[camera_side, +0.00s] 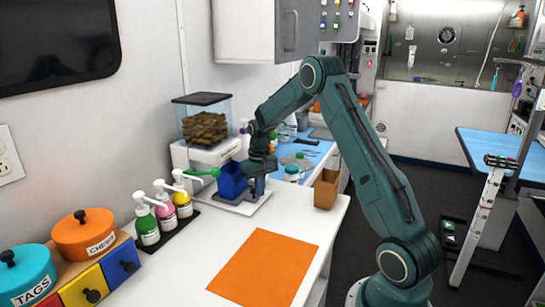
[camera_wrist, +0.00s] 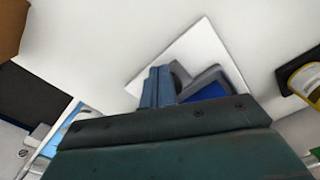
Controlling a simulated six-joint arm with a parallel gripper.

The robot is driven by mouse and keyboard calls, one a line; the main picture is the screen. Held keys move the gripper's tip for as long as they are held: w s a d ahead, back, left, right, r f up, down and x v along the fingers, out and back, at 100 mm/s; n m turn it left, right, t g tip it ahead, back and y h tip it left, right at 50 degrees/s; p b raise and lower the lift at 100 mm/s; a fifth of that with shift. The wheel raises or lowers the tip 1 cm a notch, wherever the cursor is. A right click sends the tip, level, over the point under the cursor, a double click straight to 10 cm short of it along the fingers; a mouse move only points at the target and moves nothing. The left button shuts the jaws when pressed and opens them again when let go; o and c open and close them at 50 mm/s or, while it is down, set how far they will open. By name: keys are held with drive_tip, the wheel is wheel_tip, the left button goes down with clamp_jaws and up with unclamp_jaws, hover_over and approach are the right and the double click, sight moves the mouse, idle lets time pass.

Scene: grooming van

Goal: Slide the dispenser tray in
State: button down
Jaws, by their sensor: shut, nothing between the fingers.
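The dispenser (camera_side: 207,153) stands against the wall, with a clear hopper of brown kibble on a white body. A pale flat tray (camera_side: 243,207) sticks out from its front over the white counter; a pale square plate, which seems to be this tray, shows in the wrist view (camera_wrist: 222,52). A blue cup (camera_side: 231,182) stands on the tray, and part of it shows in the wrist view (camera_wrist: 207,92). My gripper (camera_side: 258,188) is shut and empty, pointing down close beside the cup's right side. Its fingers (camera_wrist: 158,86) overlap the tray in the wrist view; contact cannot be told.
A green spoon-like piece (camera_side: 203,172) juts out by the cup. Pump bottles (camera_side: 163,205) stand in front of the dispenser, on the left. A brown open box (camera_side: 327,189) is right of the tray. An orange mat (camera_side: 265,268) lies on the otherwise clear front counter.

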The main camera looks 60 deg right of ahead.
drive_tip(key=shift+w, duration=2.35)
drive_tip(key=shift+s, duration=1.05)
drive_tip(key=shift+r, duration=0.1)
drive_tip(key=shift+r, duration=3.4)
drive_tip(key=shift+r, duration=0.1)
